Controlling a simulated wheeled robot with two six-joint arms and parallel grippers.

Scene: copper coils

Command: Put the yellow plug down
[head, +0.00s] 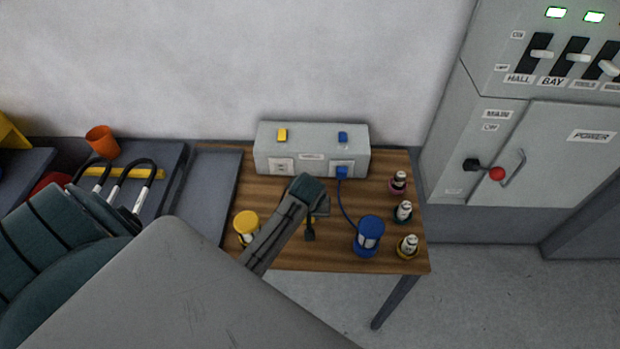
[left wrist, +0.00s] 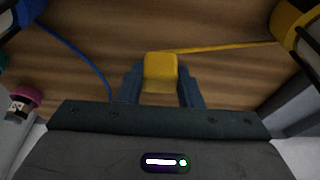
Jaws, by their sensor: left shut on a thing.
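The yellow plug (left wrist: 160,70) is between the two fingers of my left gripper (left wrist: 162,90) in the left wrist view, with the wooden tabletop behind it. I cannot tell whether it touches the wood. A yellow cord (left wrist: 225,47) runs from it to the yellow coil (left wrist: 290,22). In the head view my left gripper (head: 317,218) is over the middle of the table (head: 285,258), in front of the grey socket box (head: 312,158), and the plug is hidden. The yellow coil (head: 245,224) stands left of the gripper. My right gripper is not in view.
A blue plug (head: 342,172) sits in the box's right socket, its cord running to the blue coil (head: 369,232). The left socket (head: 281,167) is empty. Several small pieces, one with a pink base (head: 398,185), line the right edge. A grey tray (head: 212,190) lies left.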

